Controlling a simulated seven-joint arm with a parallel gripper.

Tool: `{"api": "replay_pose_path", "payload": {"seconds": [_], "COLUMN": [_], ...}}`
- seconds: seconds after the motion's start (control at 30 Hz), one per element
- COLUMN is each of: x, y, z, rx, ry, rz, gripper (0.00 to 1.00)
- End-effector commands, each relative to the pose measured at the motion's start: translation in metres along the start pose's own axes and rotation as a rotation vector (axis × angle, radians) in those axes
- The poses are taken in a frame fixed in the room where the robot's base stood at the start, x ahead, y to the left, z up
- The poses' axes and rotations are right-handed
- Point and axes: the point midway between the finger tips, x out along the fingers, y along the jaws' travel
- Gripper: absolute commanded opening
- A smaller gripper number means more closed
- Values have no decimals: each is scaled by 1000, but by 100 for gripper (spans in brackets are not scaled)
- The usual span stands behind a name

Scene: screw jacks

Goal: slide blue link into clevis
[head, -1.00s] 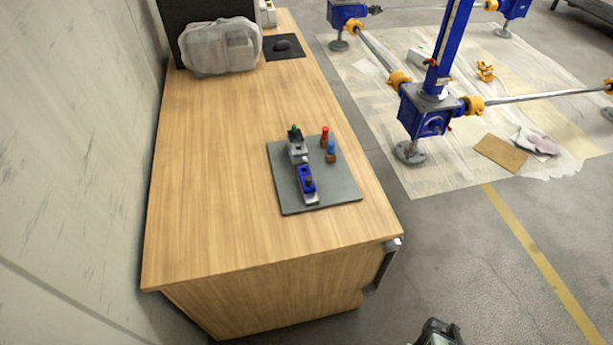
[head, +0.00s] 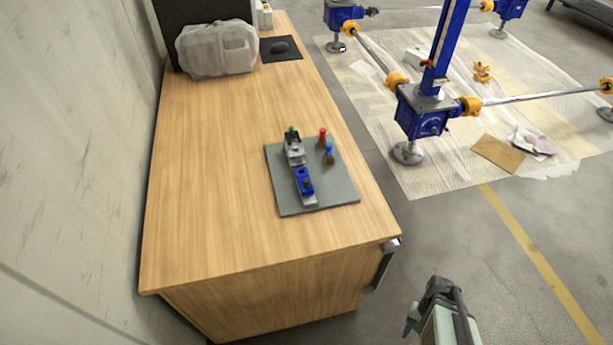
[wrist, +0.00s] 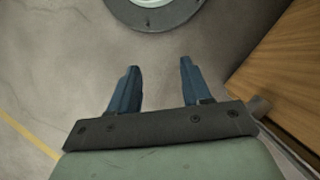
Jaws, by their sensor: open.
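The blue link (head: 304,182) lies on a light rail on the grey-green plate (head: 330,192) on the bench. The grey clevis (head: 294,152) stands just behind it on the same plate, with a green-topped part at its far end. From this view I cannot tell whether link and clevis touch. My gripper (head: 412,318) is off the bench's front right side, over the floor, well away from the plate. In the wrist view my gripper (wrist: 158,88) shows two blue fingers spread apart with nothing between them.
A red-topped peg (head: 322,138) and a blue-topped peg (head: 328,153) stand right of the clevis. The wooden bench (head: 210,200) is clear around the plate. A covered grey object (head: 217,50) and a dark mat (head: 283,47) are at the back. A blue screw jack (head: 420,115) stands on the floor.

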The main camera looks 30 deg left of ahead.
Motion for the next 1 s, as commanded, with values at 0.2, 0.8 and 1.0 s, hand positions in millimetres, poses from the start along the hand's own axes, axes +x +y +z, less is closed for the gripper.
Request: {"api": "replay_pose_path", "payload": {"seconds": [0.2,0.8,1.0], "x": [-60,-238,-298], "y": [-22,-98,-125], "z": [-43,-106,-111], "rx": [21,83,101], "ry": [79,280,341], "rz": [18,23,13], "gripper": [48,48,48]}}
